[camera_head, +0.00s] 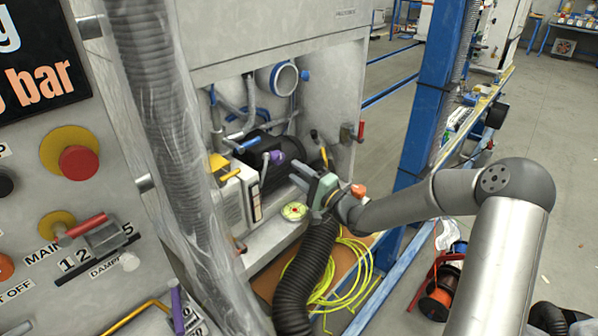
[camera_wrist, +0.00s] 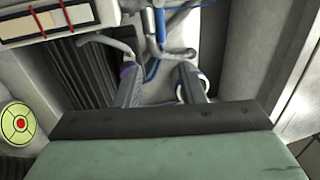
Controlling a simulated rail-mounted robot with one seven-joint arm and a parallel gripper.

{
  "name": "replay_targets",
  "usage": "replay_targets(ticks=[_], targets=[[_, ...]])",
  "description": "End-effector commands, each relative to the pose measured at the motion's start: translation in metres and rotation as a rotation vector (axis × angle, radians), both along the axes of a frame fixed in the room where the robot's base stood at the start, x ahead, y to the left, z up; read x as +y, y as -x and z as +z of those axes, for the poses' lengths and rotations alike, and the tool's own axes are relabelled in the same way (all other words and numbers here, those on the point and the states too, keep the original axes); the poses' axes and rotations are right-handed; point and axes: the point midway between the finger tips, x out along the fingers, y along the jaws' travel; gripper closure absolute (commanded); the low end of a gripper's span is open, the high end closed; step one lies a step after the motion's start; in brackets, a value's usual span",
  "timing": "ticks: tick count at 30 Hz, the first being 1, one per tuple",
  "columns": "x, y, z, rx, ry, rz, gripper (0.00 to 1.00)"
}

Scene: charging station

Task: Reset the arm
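My gripper (camera_head: 297,174) is at the end of my grey arm, in front of the open recess of the white cabinet in the head view. Its green-grey body is turned toward the recess. In the wrist view, the two dark fingers of my gripper (camera_wrist: 158,80) stand apart with nothing held between them. Blue and grey pipes (camera_wrist: 160,35) show beyond the fingertips; the distance to them is hard to tell.
A dark motor (camera_head: 265,160) and a white box with a yellow handle (camera_head: 238,195) stand in the recess. A green-yellow round target (camera_head: 294,211) lies on the ledge below my gripper. A blue post (camera_head: 430,110) stands right. Yellow hose (camera_head: 355,275) lies coiled below.

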Motion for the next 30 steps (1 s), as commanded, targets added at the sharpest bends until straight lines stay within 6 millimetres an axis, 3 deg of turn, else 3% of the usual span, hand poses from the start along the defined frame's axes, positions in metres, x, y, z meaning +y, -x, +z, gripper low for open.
replay_targets(ticks=[5,8,11,14,17,21,24,27,30], targets=[[0.007,0.004,-0.014,0.022,0.213,-0.041,0.64],[0.001,0.015,-0.034,0.054,0.532,-0.095,0.64],[-0.026,0.040,-0.048,0.107,0.910,-0.138,0.64],[-0.065,0.079,-0.049,0.186,1.245,-0.145,0.64],[-0.103,0.134,-0.038,0.294,1.510,-0.098,0.64],[-0.137,0.230,-0.018,0.463,1.720,0.073,0.64],[-0.143,0.294,-0.008,0.546,1.753,0.236,0.64],[-0.140,0.343,-0.002,0.579,1.734,0.386,0.64],[-0.135,0.373,0.001,0.585,1.705,0.489,0.64]])
